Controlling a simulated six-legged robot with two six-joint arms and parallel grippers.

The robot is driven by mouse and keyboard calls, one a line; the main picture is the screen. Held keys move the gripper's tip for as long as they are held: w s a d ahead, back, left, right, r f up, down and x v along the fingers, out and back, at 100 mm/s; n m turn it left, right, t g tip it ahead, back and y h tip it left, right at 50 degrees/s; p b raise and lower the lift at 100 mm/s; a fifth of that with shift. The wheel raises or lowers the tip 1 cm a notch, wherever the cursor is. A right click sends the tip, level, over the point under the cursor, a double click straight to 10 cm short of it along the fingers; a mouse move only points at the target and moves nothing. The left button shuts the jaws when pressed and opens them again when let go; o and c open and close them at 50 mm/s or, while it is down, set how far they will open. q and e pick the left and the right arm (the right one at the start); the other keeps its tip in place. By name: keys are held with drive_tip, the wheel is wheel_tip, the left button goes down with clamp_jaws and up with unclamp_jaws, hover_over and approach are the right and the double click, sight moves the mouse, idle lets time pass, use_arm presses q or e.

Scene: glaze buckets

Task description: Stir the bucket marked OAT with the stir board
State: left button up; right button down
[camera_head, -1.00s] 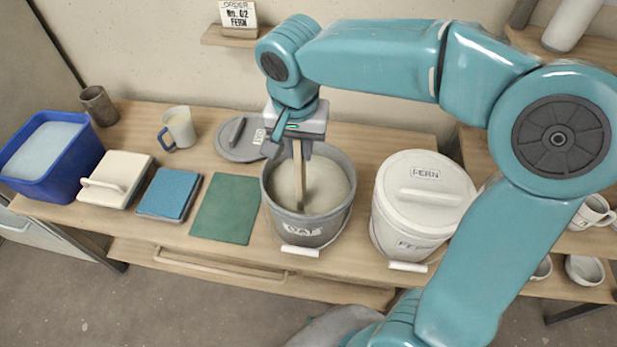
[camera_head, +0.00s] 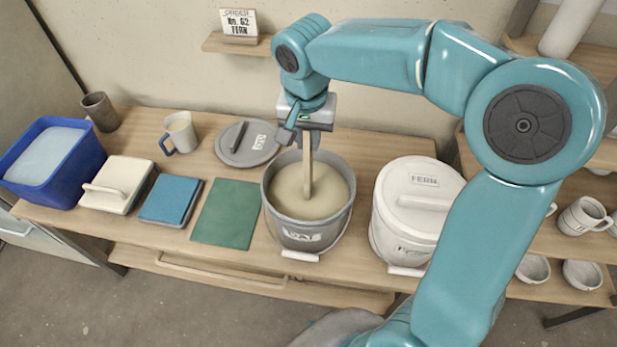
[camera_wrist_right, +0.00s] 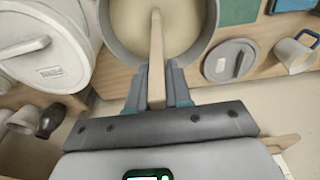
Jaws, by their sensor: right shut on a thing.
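The grey bucket marked OAT (camera_head: 303,239) stands open on the table, filled with pale cream glaze (camera_head: 325,197). My right gripper (camera_head: 306,135) is above the bucket, shut on the wooden stir board (camera_head: 307,172). The board hangs nearly upright with its lower end in the glaze; that end is hidden. In the right wrist view the board (camera_wrist_right: 157,65) runs from between the fingers (camera_wrist_right: 157,88) into the bucket (camera_wrist_right: 118,40). The grey lid marked OAT (camera_head: 240,148) lies on the table behind and left of the bucket. My left gripper is not in view.
A lidded white bucket marked FERN (camera_head: 390,222) stands close to the right. To the left are a green mat (camera_head: 226,214), a blue pad (camera_head: 170,199), a cream block with a handle (camera_head: 115,186), a blue tub (camera_head: 55,165) and a mug (camera_head: 179,133).

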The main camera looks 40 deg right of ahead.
wheel_tip(320, 180, up, 16)
drive_tip(key=p, duration=1.3)
drive_tip(key=shift+f, duration=0.2)
